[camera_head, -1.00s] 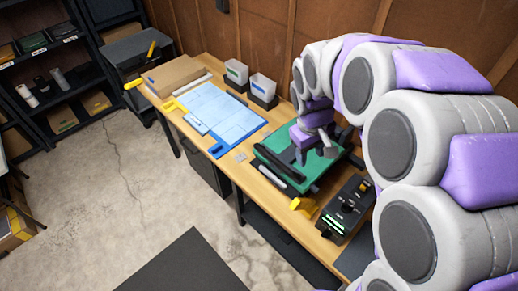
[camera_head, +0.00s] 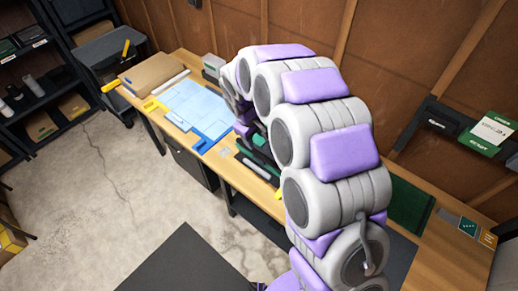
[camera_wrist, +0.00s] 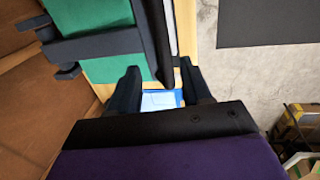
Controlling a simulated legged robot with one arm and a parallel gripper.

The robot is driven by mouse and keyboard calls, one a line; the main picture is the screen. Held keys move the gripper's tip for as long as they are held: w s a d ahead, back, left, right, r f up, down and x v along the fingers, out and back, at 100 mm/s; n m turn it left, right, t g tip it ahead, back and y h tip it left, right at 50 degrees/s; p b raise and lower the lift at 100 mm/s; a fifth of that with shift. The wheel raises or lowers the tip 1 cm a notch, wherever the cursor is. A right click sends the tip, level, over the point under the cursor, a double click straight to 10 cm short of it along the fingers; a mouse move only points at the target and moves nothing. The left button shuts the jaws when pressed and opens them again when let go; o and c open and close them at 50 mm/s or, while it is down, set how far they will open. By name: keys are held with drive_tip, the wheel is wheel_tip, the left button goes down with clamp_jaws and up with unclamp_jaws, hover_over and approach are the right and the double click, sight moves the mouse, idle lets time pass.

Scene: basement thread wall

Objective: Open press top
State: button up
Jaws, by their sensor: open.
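The press is mostly behind my arm in the head view. A strip of its green top (camera_head: 262,143) and part of its long black front bar (camera_head: 258,166) show there. In the wrist view the green top (camera_wrist: 112,68) fills the upper left, with dark grey pieces across it. The black bar (camera_wrist: 156,40) runs down beside its right edge, and its end lies between my fingers in the picture. My gripper (camera_wrist: 160,70) is open. I cannot tell whether a finger touches the bar. The head view hides my gripper behind the arm.
A blue sheet on a blue board (camera_head: 197,108) lies on the wooden bench, left of the press. A cardboard-coloured stack (camera_head: 152,78) lies farther left. A dark green mat (camera_head: 408,205) lies on the right part of the bench.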

sight(257, 151)
drive_tip(key=f, duration=0.2)
drive_tip(key=w+f, duration=0.1)
drive_tip(key=f, duration=0.5)
drive_tip(key=shift+w+f, duration=0.15)
drive_tip(key=shift+f, duration=0.1)
drive_tip(key=shift+d+f, duration=0.3)
drive_tip(key=shift+d, duration=0.15)
drive_tip(key=shift+a, duration=0.15)
drive_tip(key=shift+a, duration=0.3)
drive_tip(key=c, duration=0.4)
drive_tip(key=shift+d, duration=0.15)
clamp_jaws()
